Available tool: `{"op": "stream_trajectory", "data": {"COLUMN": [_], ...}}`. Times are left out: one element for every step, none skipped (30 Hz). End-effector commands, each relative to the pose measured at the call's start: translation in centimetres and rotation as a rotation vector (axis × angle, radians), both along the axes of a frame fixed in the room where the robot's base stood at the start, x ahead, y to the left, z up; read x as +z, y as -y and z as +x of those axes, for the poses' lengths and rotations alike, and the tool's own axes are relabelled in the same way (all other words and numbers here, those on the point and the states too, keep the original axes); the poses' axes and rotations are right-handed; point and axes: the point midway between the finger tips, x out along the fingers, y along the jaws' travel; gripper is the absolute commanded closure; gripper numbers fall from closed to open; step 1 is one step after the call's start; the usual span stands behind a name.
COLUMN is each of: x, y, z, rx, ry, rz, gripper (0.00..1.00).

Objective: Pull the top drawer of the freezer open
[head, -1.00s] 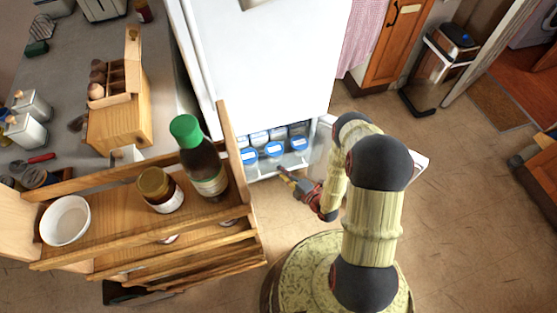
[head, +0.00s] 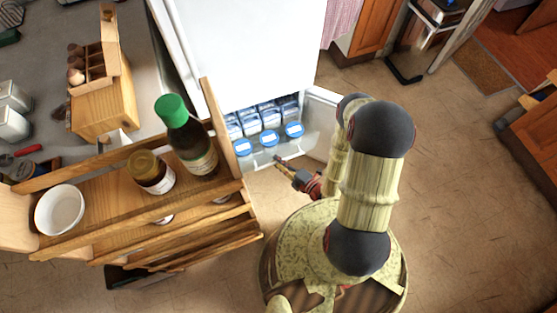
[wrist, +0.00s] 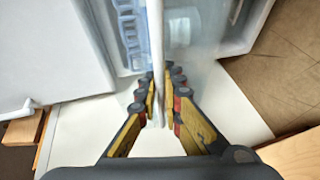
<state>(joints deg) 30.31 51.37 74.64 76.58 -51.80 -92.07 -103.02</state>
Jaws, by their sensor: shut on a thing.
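The white freezer (head: 250,45) stands at the top centre of the head view, its lower door (head: 322,125) swung open to the right. The top drawer (head: 262,160) is clear-fronted and stands partly out from under the white body. It holds several blue-lidded tubs (head: 269,138) and pale packs behind them. My gripper (head: 279,161) is at the drawer's front edge. In the wrist view its fingers (wrist: 160,112) are closed on the thin pale front wall of the drawer (wrist: 156,45). Any lower drawers are hidden.
A wooden rack (head: 100,240) with a green-capped bottle (head: 190,140), a brown-lidded jar (head: 150,172) and a white bowl (head: 60,210) stands close left of the drawer. The brown floor (head: 450,170) is clear to the right.

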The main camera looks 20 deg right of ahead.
Motion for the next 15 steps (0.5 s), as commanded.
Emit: {"op": "stream_trajectory", "data": {"x": [-0.08,-0.08,-0.08,-0.08,-0.08,-0.08,-0.07,-0.06,-0.05,-0.05,-0.04,-0.05,-0.04,-0.04,-0.03], "y": [0.01,0.01,0.02,0.02,0.02,0.03,0.02,0.02,0.02,0.02,0.02,0.02,0.02,0.02,0.01], "z": [-0.02,-0.02,-0.01,-0.01,-0.01,-0.01,0.00,0.01,0.01,0.01,0.01,0.02,0.02,0.02,0.02], "rx": [-0.001,-0.001,-0.001,-0.001,-0.001,-0.001,-0.001,-0.001,-0.001,-0.001,-0.001,-0.001,0.000,-0.001,0.000], "ry": [-0.002,-0.002,-0.002,-0.002,-0.002,-0.002,-0.002,-0.002,-0.001,-0.001,-0.001,-0.001,-0.001,-0.001,-0.001], "rz": [0.000,0.000,0.000,0.000,0.000,0.000,0.000,0.000,0.000,0.000,0.000,0.000,0.000,-0.001,0.000], "gripper": [1.00,1.00,1.00,0.91,0.89,0.87,0.85,0.84,0.81,0.80,0.78,0.76,0.74,0.73,0.73]}}
